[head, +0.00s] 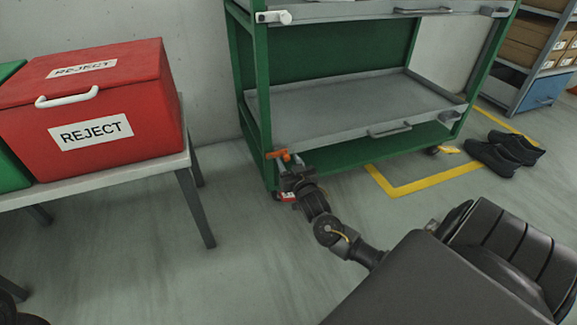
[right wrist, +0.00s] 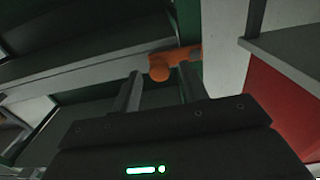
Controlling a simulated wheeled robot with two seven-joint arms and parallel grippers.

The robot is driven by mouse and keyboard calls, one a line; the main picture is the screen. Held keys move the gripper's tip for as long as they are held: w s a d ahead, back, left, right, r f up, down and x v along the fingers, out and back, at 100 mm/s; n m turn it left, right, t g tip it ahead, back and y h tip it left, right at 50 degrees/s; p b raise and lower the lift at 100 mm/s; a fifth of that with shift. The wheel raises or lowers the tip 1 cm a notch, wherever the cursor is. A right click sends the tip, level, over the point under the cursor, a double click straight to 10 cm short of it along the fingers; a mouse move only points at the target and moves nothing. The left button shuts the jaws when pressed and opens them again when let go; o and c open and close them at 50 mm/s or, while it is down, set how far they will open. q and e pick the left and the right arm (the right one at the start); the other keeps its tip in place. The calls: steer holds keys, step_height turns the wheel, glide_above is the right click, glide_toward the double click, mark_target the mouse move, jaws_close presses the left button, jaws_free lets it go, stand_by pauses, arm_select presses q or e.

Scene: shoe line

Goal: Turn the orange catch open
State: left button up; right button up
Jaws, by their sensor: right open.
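The orange catch (head: 277,154) is at the front left post of the green cart (head: 262,120), by the lower grey shelf. My left gripper is not in view.
A red REJECT box (head: 95,105) stands on a pale table (head: 100,180) left of the cart. Black shoes (head: 500,153) lie on the floor at the right, near yellow floor lines (head: 415,187). A shelf with boxes (head: 535,45) stands behind. The floor before the cart is mostly clear.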

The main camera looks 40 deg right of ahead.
steer(key=shift+w+d, duration=0.2)
steer(key=shift+w, duration=0.25)
